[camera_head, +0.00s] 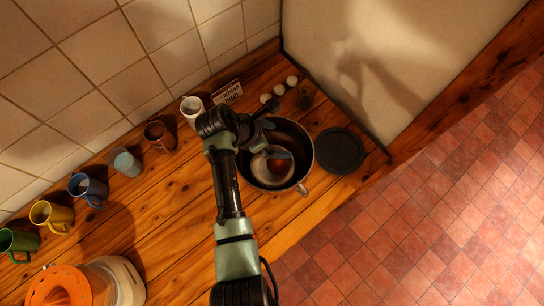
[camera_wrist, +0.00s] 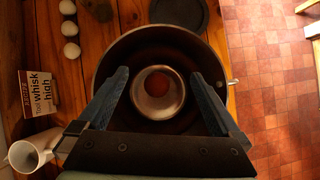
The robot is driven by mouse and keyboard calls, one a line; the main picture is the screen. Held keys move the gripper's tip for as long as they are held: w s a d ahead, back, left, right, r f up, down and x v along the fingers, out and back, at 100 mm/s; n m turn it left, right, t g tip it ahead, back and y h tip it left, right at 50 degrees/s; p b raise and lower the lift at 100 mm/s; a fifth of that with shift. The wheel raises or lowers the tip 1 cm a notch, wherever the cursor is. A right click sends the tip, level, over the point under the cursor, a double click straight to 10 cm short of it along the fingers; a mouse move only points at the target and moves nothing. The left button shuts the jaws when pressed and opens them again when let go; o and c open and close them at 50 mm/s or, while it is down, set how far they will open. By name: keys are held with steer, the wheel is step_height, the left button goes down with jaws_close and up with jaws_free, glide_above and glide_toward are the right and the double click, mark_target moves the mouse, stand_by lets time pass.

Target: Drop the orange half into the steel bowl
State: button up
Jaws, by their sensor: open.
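A small pale metal bowl (camera_wrist: 146,101) sits inside a large dark-walled pan (camera_wrist: 112,60); the pan (camera_head: 306,150) and the bowl (camera_head: 254,167) also show in the head view. A round reddish-orange piece, which looks like the orange half (camera_wrist: 158,85), lies inside the small bowl. It is dim, so its cut face cannot be made out. My gripper (camera_wrist: 160,76) is open and empty, its blue fingers spread apart over the pan, one on each side of the small bowl. In the head view my arm covers the pan's left side.
A dark round lid or plate (camera_head: 340,150) lies right of the pan, near the wall panel. White eggs (camera_head: 279,89), a small sign (camera_head: 228,93) and a white cup (camera_head: 192,108) stand behind. Mugs (camera_head: 88,188) line the tiled wall. An orange-topped item (camera_head: 60,287) is lower left.

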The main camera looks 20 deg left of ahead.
steer(key=b+v, duration=0.2)
steer(key=v, duration=1)
steer(key=shift+r, duration=0.15)
steer(key=w+r+m+t+y+b, duration=0.4)
steer(key=w+r+m+t+b, duration=0.25)
steer(key=w+r+m, duration=0.4)
steer(key=w+d+r+m+t+y+b, duration=0.1)
steer(key=w+d+r+m+t, duration=0.15)
steer(key=r, duration=0.45)
steer(key=w+d+r+m+t+y+b, duration=0.1)
steer(key=d+r+m+t, duration=0.15)
steer(key=r, duration=0.35)
steer(key=s+d+r+m+t+b, duration=0.1)
steer(key=s+d+r+m+t, duration=0.2)
steer(key=r, duration=0.4)
steer(key=s+d+r+m+t+b, duration=0.1)
steer(key=s+d+r+m+t, duration=0.1)
steer(key=s+r+m+t, duration=0.2)
steer(key=s+d+r+m+t+h+b, duration=0.1)
steer(key=s+d+r+m+t+b, duration=0.1)
steer(key=s+r, duration=0.5)
step_height(320, 180, up, 5)
steer(key=shift+s+d+f+m+t, duration=0.25)
steer(key=shift+d+m+t, duration=0.6)
steer(key=shift+m+t, duration=0.3)
